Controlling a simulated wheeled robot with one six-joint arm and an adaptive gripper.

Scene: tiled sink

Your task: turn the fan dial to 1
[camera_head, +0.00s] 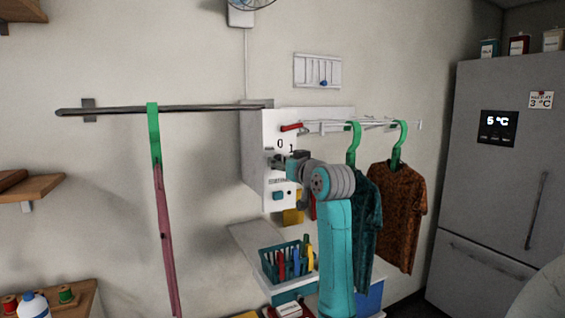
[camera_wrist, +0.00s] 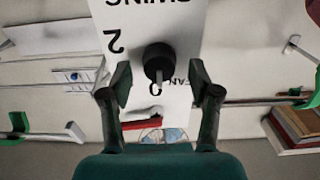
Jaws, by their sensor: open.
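The fan dial (camera_wrist: 158,62) is a round black knob on a white panel (camera_wrist: 178,20). In the wrist view, which shows the panel upside down, its pale pointer faces the "0" mark; a "2" is visible on the other side. My gripper (camera_wrist: 158,80) is open, with one dark finger on each side of the dial. I cannot tell whether either finger touches it. In the head view my gripper (camera_head: 283,160) is at the front of the white box (camera_head: 255,150), just below the "0" and "1" marks, and hides the dial.
A red lever (camera_head: 291,127) sits above the dial. Shirts (camera_head: 397,215) hang on a rack at the right, close to my arm. A green hanger strap (camera_head: 154,135) hangs from the left rail. A basket (camera_head: 285,265) stands below the box. A wall fan (camera_head: 250,5) is above.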

